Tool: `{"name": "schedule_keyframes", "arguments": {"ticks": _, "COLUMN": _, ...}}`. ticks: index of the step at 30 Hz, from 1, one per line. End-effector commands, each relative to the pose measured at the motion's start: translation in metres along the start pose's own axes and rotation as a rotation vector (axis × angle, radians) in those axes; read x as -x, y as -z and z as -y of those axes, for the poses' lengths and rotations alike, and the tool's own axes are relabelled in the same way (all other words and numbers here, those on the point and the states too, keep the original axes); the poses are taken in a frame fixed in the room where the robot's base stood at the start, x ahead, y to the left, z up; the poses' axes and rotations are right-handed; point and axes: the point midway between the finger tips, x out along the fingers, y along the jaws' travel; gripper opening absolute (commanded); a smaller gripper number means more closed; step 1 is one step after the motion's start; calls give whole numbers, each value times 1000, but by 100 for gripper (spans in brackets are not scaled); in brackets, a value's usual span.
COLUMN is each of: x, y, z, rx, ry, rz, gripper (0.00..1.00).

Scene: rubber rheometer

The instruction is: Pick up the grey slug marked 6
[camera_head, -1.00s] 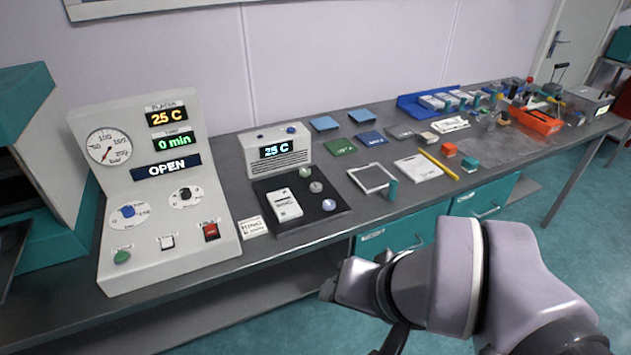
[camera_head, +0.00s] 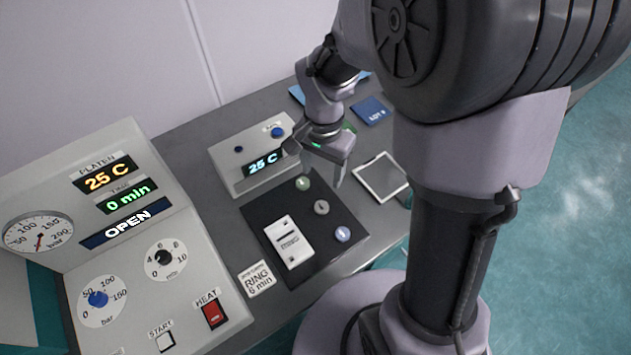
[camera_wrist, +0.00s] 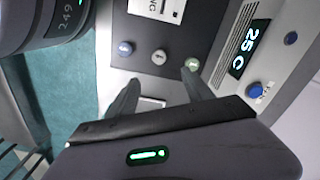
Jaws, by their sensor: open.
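The grey slug (camera_head: 321,207) is a small round disc on the dark mat (camera_head: 262,212), between a green slug (camera_head: 303,183) and a bluish-purple slug (camera_head: 342,234). Its mark is too small to read surely. In the wrist view the grey slug (camera_wrist: 159,57) shows beyond and between my fingertips, with the blue one (camera_wrist: 124,47) to its left and the green one (camera_wrist: 191,64) to its right. My gripper (camera_head: 322,172) is open and empty, above the back edge of the mat, apart from the slugs; the wrist view shows its spread fingers (camera_wrist: 160,88).
A white RING block (camera_head: 290,242) lies on the mat. A heater box reading 25 C (camera_head: 232,172) stands close behind my gripper. A white-edged frame (camera_head: 362,178) lies to the right. The press panel (camera_head: 130,240) and a RING 6 min card (camera_head: 257,279) are left.

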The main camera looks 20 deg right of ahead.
Motion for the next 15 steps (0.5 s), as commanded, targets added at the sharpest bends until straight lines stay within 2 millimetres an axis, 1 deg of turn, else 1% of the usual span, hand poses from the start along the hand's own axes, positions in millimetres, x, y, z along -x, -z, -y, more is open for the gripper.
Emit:
{"name": "schedule_keyframes", "arguments": {"ticks": 1, "x": -23, "y": -1, "z": -1, "rx": 0, "ry": -3, "rz": 4, "gripper": 59}}
{"name": "schedule_keyframes", "arguments": {"ticks": 3, "x": -45, "y": -1, "z": -1, "rx": 1, "ry": -3, "rz": 3, "gripper": 59}}
{"name": "schedule_keyframes", "arguments": {"ticks": 6, "x": -71, "y": -1, "z": -1, "rx": 0, "ry": -2, "rz": 3, "gripper": 59}}
{"name": "schedule_keyframes", "arguments": {"ticks": 9, "x": -88, "y": 0, "z": 0, "rx": 2, "ry": -1, "rz": 1, "gripper": 59}}
{"name": "schedule_keyframes", "arguments": {"ticks": 11, "x": -92, "y": 0, "z": 0, "rx": 1, "ry": 0, "rz": 1, "gripper": 59}}
{"name": "schedule_keyframes", "arguments": {"ticks": 13, "x": -102, "y": -1, "z": -1, "rx": 1, "ry": 0, "rz": 1, "gripper": 59}}
{"name": "schedule_keyframes", "arguments": {"ticks": 15, "x": -118, "y": -3, "z": -4, "rx": 0, "ry": -1, "rz": 3, "gripper": 59}}
